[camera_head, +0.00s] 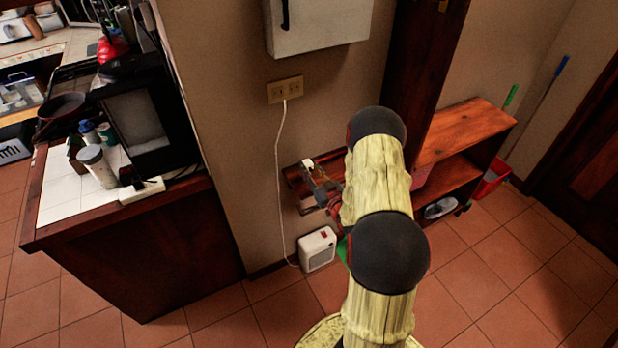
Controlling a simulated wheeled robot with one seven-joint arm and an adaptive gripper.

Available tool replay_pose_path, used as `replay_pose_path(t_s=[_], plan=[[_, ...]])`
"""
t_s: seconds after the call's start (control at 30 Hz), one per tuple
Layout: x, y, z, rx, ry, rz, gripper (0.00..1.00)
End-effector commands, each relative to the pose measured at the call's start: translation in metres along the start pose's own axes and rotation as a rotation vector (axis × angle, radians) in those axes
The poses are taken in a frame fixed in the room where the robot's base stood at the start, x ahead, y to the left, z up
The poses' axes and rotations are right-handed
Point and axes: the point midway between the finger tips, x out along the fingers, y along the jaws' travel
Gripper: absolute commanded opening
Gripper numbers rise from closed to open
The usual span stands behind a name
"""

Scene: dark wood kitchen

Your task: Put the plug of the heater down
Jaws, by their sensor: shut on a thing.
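The heater (318,250) is a small white box with a red switch, standing on the floor against the wall. My gripper (311,173) is left of my arm, in front of the wall and above the heater. It is shut on a small white piece (308,165) that looks like the plug, held well above the floor. A thin white cord (277,175) hangs along the wall from just under the outlet (285,90) to the floor beside the heater. I cannot make out a cord joining the white piece. My arm hides part of the area right of the heater.
A wooden shelf bench (470,130) stands behind my arm, with a red bucket (490,180) beside it. A counter (120,230) with bottles and a dark appliance is at left. A white cabinet (318,25) hangs above. The tiled floor (260,318) left of the heater is clear.

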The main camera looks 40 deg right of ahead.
Motion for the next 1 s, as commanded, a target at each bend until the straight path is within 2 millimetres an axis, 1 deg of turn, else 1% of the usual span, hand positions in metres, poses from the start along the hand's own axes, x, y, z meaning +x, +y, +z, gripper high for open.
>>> replay_pose_path(t_s=[0.03, 0.07, 0.27, 0.33, 0.5, 0.57, 0.8, 1.0], plan=[[0.004, 0.002, 0.007, 0.000, 0.000, 0.000, 0.00], [0.006, 0.003, 0.009, 0.000, 0.000, 0.000, 0.00], [0.013, 0.006, 0.017, 0.000, 0.000, 0.000, 0.00], [0.016, 0.007, 0.025, 0.001, -0.002, 0.000, 0.00], [0.016, 0.007, 0.049, 0.001, -0.001, 0.000, 0.00], [0.016, 0.007, 0.051, 0.000, 0.000, 0.000, 0.00], [0.016, 0.007, 0.050, 0.000, 0.001, 0.000, 0.00], [0.015, 0.007, 0.056, 0.000, 0.000, 0.000, 0.00]])
